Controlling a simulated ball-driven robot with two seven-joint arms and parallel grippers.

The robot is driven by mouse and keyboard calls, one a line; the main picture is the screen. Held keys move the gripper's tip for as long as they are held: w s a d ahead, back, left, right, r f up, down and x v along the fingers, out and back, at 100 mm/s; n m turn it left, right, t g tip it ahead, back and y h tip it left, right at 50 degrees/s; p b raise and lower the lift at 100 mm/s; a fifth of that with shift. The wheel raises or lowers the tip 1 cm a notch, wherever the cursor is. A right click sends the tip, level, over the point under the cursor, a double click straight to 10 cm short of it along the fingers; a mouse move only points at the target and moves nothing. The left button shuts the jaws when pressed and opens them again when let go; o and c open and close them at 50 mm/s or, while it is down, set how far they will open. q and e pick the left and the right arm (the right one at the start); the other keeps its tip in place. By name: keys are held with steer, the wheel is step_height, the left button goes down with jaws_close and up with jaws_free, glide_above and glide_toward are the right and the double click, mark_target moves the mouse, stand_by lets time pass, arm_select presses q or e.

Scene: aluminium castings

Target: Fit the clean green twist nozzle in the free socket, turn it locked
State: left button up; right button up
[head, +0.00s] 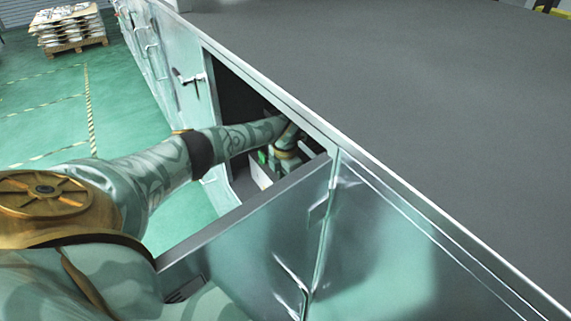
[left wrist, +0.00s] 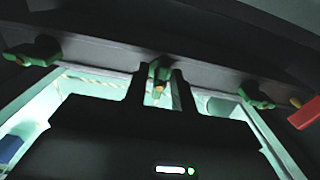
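In the head view my left arm reaches into the open cabinet under the counter, and its gripper (head: 286,153) is partly hidden there. In the left wrist view my left gripper (left wrist: 160,78) has a green nozzle (left wrist: 157,70) with an orange tip between its fingers, filling the narrow gap. This nozzle is at a dark bar (left wrist: 105,60), its long side in line with the fingers. Whether it sits in a socket is hidden. Green nozzles stand on the bar at left (left wrist: 35,50) and right (left wrist: 257,96), turned more crosswise. My right gripper is not in view.
A red piece (left wrist: 304,115) is at the bar's right end, and a blue object (left wrist: 10,148) is low at left. The cabinet's edges and open door (head: 250,240) closely surround my arm. The grey countertop (head: 430,110) is bare. A loaded pallet (head: 72,42) stands far off.

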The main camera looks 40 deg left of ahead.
arm_select(q)
steer(key=o, duration=0.5)
steer(key=shift+a, duration=0.1)
step_height(320, 180, up, 12)
steer(key=p, duration=0.1)
steer(key=shift+p, duration=0.4)
